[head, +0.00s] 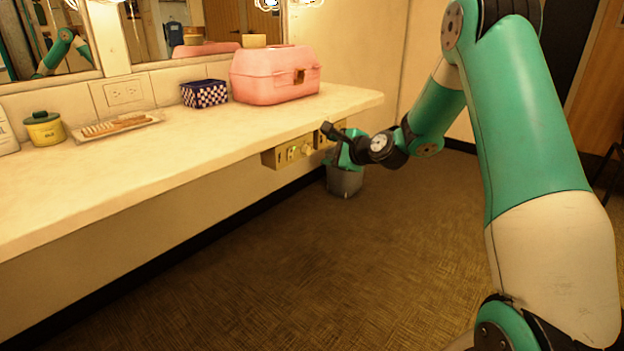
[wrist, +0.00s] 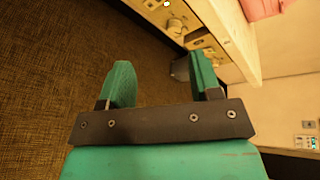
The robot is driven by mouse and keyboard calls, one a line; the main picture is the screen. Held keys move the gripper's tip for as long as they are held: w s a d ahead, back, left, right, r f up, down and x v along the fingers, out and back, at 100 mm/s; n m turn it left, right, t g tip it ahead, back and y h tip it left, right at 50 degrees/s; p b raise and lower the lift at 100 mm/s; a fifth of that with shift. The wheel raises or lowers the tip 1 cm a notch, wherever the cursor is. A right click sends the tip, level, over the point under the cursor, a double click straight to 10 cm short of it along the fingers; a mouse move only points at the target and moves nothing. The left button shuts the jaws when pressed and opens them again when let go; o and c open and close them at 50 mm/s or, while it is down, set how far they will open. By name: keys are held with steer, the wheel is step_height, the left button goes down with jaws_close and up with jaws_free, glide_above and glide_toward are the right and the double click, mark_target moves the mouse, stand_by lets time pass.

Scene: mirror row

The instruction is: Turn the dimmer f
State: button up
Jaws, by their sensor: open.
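Brass control panels (head: 287,154) are set along the counter's front edge. One carries a round pale knob (head: 307,149), and a small lit spot shows beside it. In the wrist view one knob (wrist: 175,27) and a second, darker knob (wrist: 197,43) stick out from the panels. No letter is readable, so I cannot tell which is dimmer f. My gripper (wrist: 162,72) is open and empty, its two teal fingers apart. Both knobs lie beyond the fingertips, near the right finger in the picture. In the head view my gripper partly hides the right-hand panel.
The counter (head: 200,135) holds a pink case (head: 272,78), a checkered box (head: 204,94), a tray with brushes (head: 115,127) and a yellow jar (head: 44,130). A grey bin (head: 345,183) stands on the floor below my gripper. The carpet (head: 260,265) in front is clear.

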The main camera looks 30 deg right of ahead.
steer(key=d+f+m+t+h, duration=0.1)
steer(key=d+f+m, duration=0.2)
steer(key=d, duration=0.2)
steer(key=b, duration=0.4)
glide_toward(309, 152)
steer(key=x, duration=0.8)
steer(key=shift+w, duration=0.4)
steer(key=shift+c, duration=0.5)
steer(key=shift+d, duration=0.1)
steer(key=c, duration=0.8)
steer(key=shift+c, duration=0.2)
